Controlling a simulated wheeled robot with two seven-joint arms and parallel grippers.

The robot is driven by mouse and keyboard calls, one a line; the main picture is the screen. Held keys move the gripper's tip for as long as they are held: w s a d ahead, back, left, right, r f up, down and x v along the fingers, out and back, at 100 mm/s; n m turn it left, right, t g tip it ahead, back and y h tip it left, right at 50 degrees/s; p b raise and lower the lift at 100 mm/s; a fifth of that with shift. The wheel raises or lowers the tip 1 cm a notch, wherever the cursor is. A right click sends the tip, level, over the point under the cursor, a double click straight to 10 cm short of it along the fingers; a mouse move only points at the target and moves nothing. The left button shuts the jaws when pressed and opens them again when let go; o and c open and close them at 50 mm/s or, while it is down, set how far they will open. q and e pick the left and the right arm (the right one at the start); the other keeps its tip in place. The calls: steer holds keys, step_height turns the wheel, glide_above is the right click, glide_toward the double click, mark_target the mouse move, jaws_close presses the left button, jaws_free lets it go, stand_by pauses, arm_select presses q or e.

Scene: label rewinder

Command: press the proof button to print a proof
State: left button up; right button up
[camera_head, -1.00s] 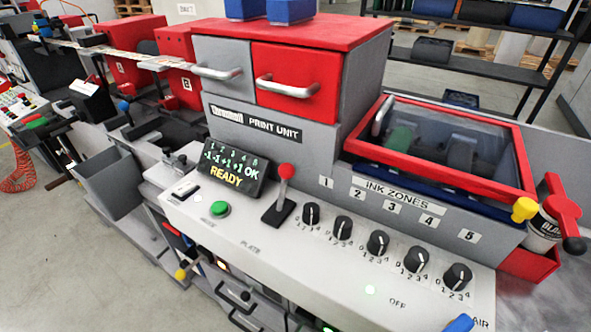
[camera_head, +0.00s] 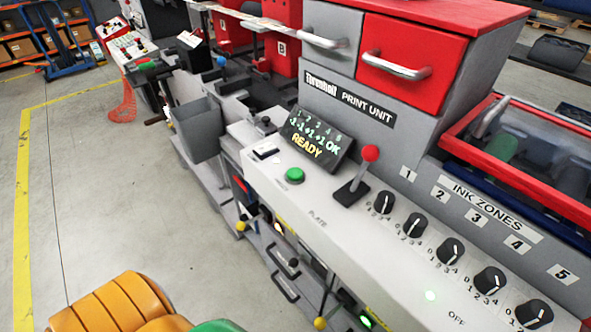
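A green round button (camera_head: 295,174) sits on the white console (camera_head: 330,225) of the print unit, left of the red-knobbed lever (camera_head: 370,154). Its label is too small to read surely, so I cannot tell whether it is the proof button. A black display (camera_head: 317,140) behind it shows a row of figures, "OK" and "READY". Neither of my grippers is in view.
Several black knobs (camera_head: 450,251) line the console under the "INK ZONES" label (camera_head: 497,211). A grey bin (camera_head: 198,128) stands left of the console. Orange (camera_head: 118,303) and green (camera_head: 216,326) shapes show at the bottom edge. Open floor lies at left.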

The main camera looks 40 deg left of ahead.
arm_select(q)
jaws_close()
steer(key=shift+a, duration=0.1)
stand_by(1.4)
